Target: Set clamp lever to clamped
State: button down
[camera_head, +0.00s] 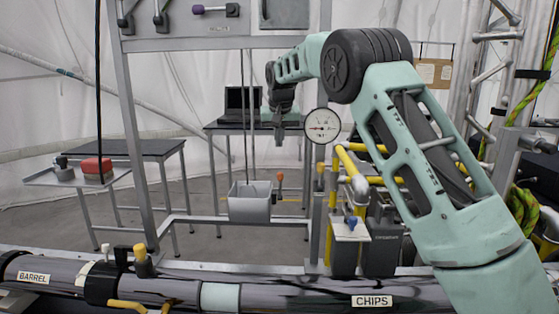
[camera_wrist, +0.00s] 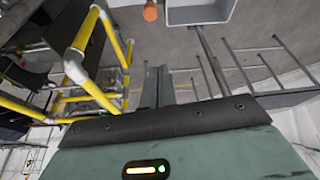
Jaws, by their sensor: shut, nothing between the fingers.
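No part is labelled as the clamp lever, so I cannot tell which one it is. An orange-tipped lever (camera_head: 280,180) stands upright right of the grey bin; its orange end (camera_wrist: 150,11) shows at the top of the wrist view. A yellow-tan knob (camera_head: 140,252) stands on the dark pipe at lower left, beside a black collar (camera_head: 101,283). My gripper (camera_head: 279,138) points down, shut and empty, above and apart from the orange-tipped lever. Its fingers (camera_wrist: 158,86) are together in the wrist view.
The grey bin (camera_head: 249,202) hangs beside the lever. A round gauge (camera_head: 321,127) and yellow pipes (camera_head: 352,166) stand close right of my gripper. A laptop (camera_head: 241,100) sits on a table behind. A red block (camera_head: 96,168) lies on a left tray. Labelled pipes cross the front.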

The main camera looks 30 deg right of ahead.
dwell(0.3)
jog(key=p, duration=0.4)
send_over(280, 185)
jog(key=w+d, duration=0.1)
jog(key=w, duration=0.1)
notch_tip(280, 185, down, 9)
jog(key=shift+f, duration=0.2)
